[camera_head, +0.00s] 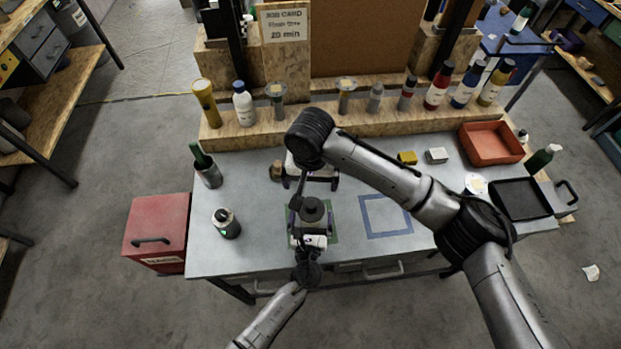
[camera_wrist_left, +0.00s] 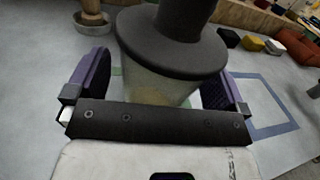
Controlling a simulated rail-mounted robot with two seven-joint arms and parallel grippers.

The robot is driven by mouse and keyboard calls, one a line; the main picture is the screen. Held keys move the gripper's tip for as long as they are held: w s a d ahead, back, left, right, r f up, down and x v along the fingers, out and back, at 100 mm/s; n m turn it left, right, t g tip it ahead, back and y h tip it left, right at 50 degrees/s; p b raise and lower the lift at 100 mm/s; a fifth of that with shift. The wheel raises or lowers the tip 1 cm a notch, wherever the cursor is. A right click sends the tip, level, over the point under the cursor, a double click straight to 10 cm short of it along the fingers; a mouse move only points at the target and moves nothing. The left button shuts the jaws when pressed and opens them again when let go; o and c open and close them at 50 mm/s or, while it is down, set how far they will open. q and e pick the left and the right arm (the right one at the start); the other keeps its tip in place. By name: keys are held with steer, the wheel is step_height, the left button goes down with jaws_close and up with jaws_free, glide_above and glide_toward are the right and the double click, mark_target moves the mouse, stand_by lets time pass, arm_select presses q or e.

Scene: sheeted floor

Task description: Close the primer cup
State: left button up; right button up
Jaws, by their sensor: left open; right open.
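The primer cup, a pale translucent cup, shows in the left wrist view (camera_wrist_left: 155,88) with a wide dark lid (camera_wrist_left: 172,52) with a raised knob at its top. I cannot tell whether the lid is fully seated. In the head view the dark lid (camera_head: 312,209) is above a green-marked square (camera_head: 332,222) on the grey bench. My left gripper (camera_wrist_left: 160,78) is open, its purple fingers on either side of the cup with gaps showing. My right gripper (camera_head: 310,184) is open and empty, just behind the cup; its arm reaches in from the right.
A blue square outline (camera_head: 385,234) is right of the cup. A dark-topped bottle (camera_head: 227,223) and a brush jar (camera_head: 208,173) stand left. Yellow (camera_head: 407,157) and white (camera_head: 436,155) blocks, a red tray (camera_head: 490,158) and a black tray (camera_head: 520,198) are right. Bottles line the back ledge.

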arm_select(q)
steer(key=s+a, duration=0.1)
steer(key=s, duration=1.2)
steer(key=shift+s, duration=0.1)
